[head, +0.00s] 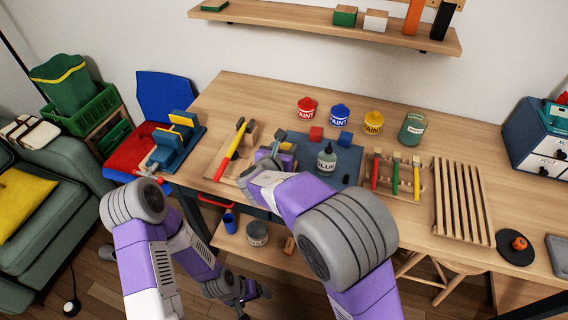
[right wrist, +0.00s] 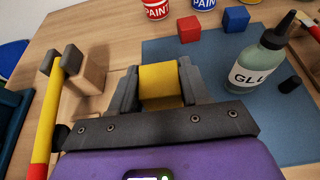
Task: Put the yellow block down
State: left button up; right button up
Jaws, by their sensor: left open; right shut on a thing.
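The yellow block (right wrist: 160,85) is between the fingers of my right gripper (right wrist: 158,88), which is shut on it. In the head view my right gripper (head: 277,153) is over the left part of the blue mat (head: 346,170), left of the glue bottle (head: 326,158). I cannot tell whether the block touches the surface below. A red block (head: 316,133) and a blue block (head: 345,138) sit toward the mat's back edge. My left gripper (head: 247,297) is open and empty, low in front of the bench near the lower shelf.
A hammer with a red and yellow handle (right wrist: 47,115) rests on a wooden stand just left of my right gripper. Paint cans (head: 307,108) stand behind the mat. A tool rack (head: 397,176) and a slatted rack (head: 462,200) are to the right. The mat's middle is partly free.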

jog(key=shift+f+b, duration=0.85)
jog(key=shift+f, duration=1.5)
jog(key=shift+f, duration=0.1)
jog(key=o, duration=1)
jog(key=shift+o, duration=0.2)
jog(key=shift+s+a+r, duration=0.15)
jog(key=shift+s+r, duration=0.15)
jog(key=p+v, duration=0.3)
jog(key=v, duration=0.8)
jog(key=shift+s, duration=0.15)
